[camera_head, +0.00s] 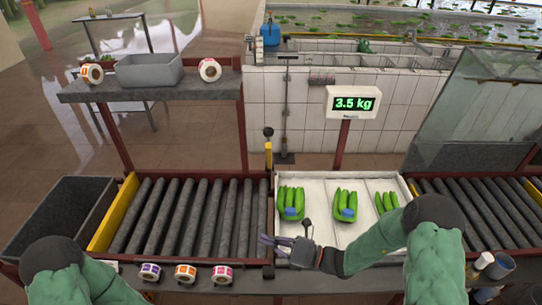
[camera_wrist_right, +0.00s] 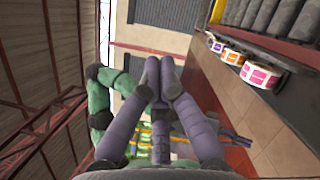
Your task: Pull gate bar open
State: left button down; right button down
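The gate bar appears to be the yellow upright (camera_head: 268,155) with a black knob on top, between the left roller conveyor and the white tray. My right gripper (camera_head: 268,242) is over the near left corner of the tray, nearer than the upright and apart from it. Its purple-grey fingers look spread and empty in the head view. They also show in the right wrist view (camera_wrist_right: 161,85), pointing away from the upright, which is out of that view. My left arm is at the bottom left in the head view; its gripper is hidden.
The white tray (camera_head: 352,243) holds green bunches with blue bands. Label rolls (camera_head: 186,273) line the front ledge. A dark bin (camera_head: 62,215) stands left of the rollers (camera_head: 190,215). A grey shelf (camera_head: 190,86) overhangs behind them.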

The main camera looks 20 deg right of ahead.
aim_at(269, 153)
jog(key=w+d+r+m+t+h+p, duration=0.1)
jog(key=w+d+r+m+t, duration=0.15)
jog(key=d+r+t, duration=0.2)
jog(key=w+d+r+m+t+h, duration=0.1)
jog(key=d+r+m+t, duration=0.25)
jog(key=d+r, duration=0.2)
jog(key=w+a+r, duration=0.4)
jog(key=w+r, duration=0.3)
jog(key=w, duration=0.3)
jog(key=shift+a+r+t+p, duration=0.3)
jog(key=shift+a+r+p, duration=0.05)
jog(key=shift+r, duration=0.05)
